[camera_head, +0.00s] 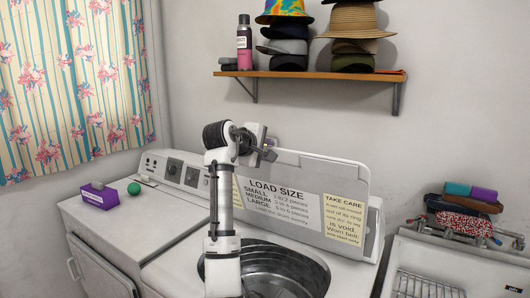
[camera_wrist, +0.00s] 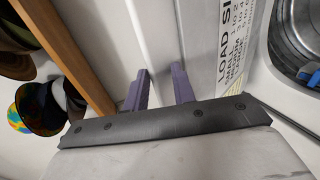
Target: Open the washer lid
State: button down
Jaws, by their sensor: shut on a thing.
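The washer lid (camera_head: 300,172) stands raised, near upright, behind the open tub (camera_head: 285,268) of the white washer (camera_head: 352,284). Its inner face carries "LOAD SIZE" and "TAKE CARE" labels and faces forward. My gripper (camera_head: 266,148) is at the upper left edge of the lid. In the wrist view, the two purple fingers of my gripper (camera_wrist: 161,88) are on either side of the lid's white edge (camera_wrist: 192,50), shut on it. The exact contact is partly hidden by the dark gripper body. My arm hides part of the lid's left side and the tub.
A wooden shelf (camera_head: 310,75) with hats and a spray can (camera_head: 244,42) is on the wall above the lid. A second white appliance at left bears a purple box (camera_head: 98,194) and a green ball (camera_head: 134,188). A sink (camera_head: 455,262) with folded cloths (camera_head: 465,203) stands at right.

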jog(key=shift+f, duration=0.15)
jog(key=c, duration=1.5)
grip_release()
jog(key=shift+w+d, duration=0.1)
jog(key=b+v, duration=0.5)
jog(key=v, duration=0.8)
jog(key=shift+s+a, duration=0.25)
jog(key=shift+s, duration=0.05)
